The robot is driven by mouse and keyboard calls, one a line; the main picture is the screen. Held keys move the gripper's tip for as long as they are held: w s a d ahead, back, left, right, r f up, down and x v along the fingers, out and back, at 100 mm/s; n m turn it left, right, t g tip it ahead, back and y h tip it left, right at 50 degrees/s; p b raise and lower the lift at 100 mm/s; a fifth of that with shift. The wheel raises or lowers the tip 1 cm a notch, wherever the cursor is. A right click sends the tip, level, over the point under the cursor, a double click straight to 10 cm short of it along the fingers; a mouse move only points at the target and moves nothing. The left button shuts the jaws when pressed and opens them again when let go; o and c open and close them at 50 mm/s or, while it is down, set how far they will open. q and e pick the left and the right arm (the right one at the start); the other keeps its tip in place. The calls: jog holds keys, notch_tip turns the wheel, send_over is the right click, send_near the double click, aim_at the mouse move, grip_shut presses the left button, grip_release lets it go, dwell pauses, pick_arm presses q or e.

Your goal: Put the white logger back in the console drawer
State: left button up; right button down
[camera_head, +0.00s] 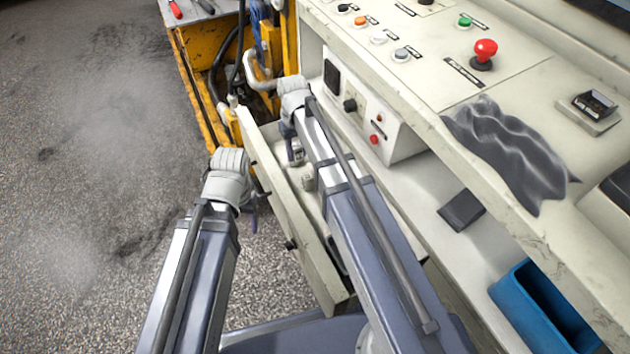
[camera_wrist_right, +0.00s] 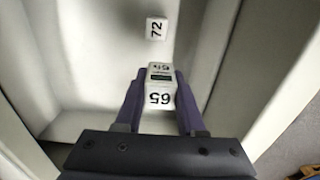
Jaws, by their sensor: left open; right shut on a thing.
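The console drawer (camera_head: 293,232) is pulled open below the console. My right gripper (camera_head: 291,134) is inside it, near its far end, shut on a small white logger (camera_wrist_right: 160,94). In the right wrist view the logger sits between the two purple fingers, marked 65 with a small dark display. I cannot tell whether it touches the drawer floor. A second white block marked 72 (camera_wrist_right: 156,28) lies in the drawer, apart from the held logger. My left gripper (camera_head: 250,204) is open and empty outside the drawer front, mostly hidden behind its own wrist.
A dark cloth (camera_head: 508,150) hangs over the console edge beside a red mushroom button (camera_head: 484,52). A blue bin (camera_head: 540,308) and a dark flat object (camera_head: 461,211) are on the shelf below. A yellow machine (camera_head: 205,95) stands beyond the drawer. Floor at left is clear.

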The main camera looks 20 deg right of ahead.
aim_at(296, 146)
jog(key=shift+f+b, duration=3.95)
jog(key=shift+f, duration=0.5)
jog(key=shift+f, duration=0.2)
jog(key=c, duration=0.5)
grip_release()
jog(key=shift+r, duration=0.1)
notch_tip(296, 146, up, 12)
jog(key=p, duration=1.2)
jog(key=shift+r, duration=0.15)
